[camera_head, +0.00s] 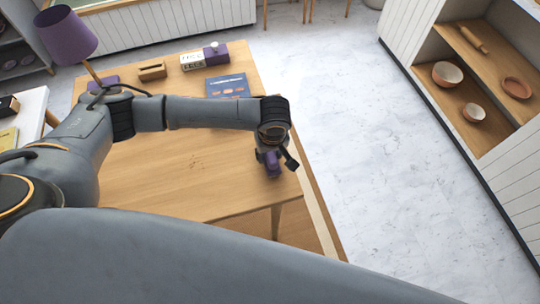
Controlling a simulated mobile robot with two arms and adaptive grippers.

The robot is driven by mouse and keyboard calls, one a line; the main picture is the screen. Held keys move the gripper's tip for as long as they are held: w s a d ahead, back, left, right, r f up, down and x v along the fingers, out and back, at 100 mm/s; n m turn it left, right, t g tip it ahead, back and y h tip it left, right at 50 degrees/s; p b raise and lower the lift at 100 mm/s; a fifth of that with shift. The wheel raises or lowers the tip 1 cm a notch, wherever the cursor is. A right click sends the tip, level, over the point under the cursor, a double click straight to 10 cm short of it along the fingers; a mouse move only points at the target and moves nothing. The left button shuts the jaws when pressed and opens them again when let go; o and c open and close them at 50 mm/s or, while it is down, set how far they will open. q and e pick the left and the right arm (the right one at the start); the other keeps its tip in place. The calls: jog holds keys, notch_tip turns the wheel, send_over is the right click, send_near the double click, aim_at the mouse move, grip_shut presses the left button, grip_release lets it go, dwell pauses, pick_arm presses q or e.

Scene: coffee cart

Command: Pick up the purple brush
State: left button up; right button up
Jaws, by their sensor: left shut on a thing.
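A small purple object, seemingly the purple brush (273,168), is at the right edge of the wooden table (180,185). My left gripper (273,160) points down over it and is shut on it. The fingers and wrist hide most of the brush, so I see only a patch of purple. I cannot tell whether it touches the tabletop. My right gripper is not in view.
A purple lamp (66,36), a blue board (227,86), a wooden block (152,70) and a purple box (216,54) are toward the table's back. Right is open floor (370,150), then a shelf (490,75) with bowls. The table's middle is mostly clear.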

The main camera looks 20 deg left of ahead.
pick_arm(q)
jog(key=shift+r, duration=0.1)
jog(key=shift+r, duration=0.6)
jog(key=s+d+r, duration=0.1)
jog(key=s+r, duration=1)
jog(key=s, duration=0.3)
jog(key=shift+r, duration=0.35)
